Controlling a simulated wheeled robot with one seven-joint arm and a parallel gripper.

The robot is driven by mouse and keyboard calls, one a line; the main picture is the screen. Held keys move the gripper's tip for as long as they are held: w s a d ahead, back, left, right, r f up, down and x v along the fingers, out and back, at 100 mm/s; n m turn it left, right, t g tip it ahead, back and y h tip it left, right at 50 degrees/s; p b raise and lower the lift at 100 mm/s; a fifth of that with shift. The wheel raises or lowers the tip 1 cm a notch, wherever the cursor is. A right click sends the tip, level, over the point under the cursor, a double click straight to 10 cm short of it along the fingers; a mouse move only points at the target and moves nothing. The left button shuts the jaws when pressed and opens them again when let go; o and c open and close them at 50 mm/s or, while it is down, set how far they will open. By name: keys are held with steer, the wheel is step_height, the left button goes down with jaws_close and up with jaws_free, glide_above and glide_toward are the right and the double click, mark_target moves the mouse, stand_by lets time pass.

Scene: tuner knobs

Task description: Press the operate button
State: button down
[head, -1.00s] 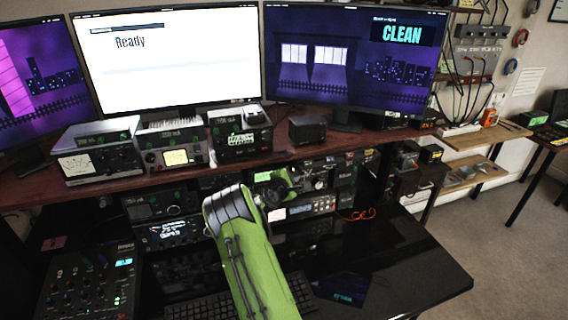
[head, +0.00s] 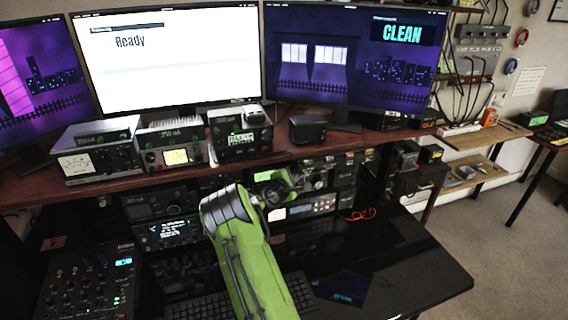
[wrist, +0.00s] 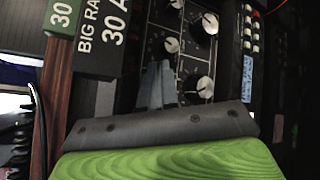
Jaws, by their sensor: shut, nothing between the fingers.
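In the wrist view my gripper (wrist: 157,86) is shut and empty, its grey fingers pointing at a dark panel (wrist: 190,62) with several silver knobs (wrist: 197,88). I cannot tell whether the fingertips touch the panel. A neighbouring unit has a column of small pale buttons (wrist: 250,32). No label reading "operate" is legible, so I cannot tell which button it is. In the head view my green arm reaches to the radio gear under the shelf; the fingers are hidden there. A unit with a lit display and small buttons (head: 312,207) is just right of my wrist.
A dark red shelf (head: 350,143) carries several meter boxes and monitors, one reading "Ready" (head: 165,55) and one "CLEAN" (head: 345,55). The glossy desk (head: 400,270) is clear at front right; a mixer (head: 90,285) stands left.

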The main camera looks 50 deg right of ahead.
steer(key=s+a+b, duration=0.1)
steer(key=s+a, duration=0.2)
steer(key=s, duration=0.2)
stand_by(0.4)
stand_by(0.3)
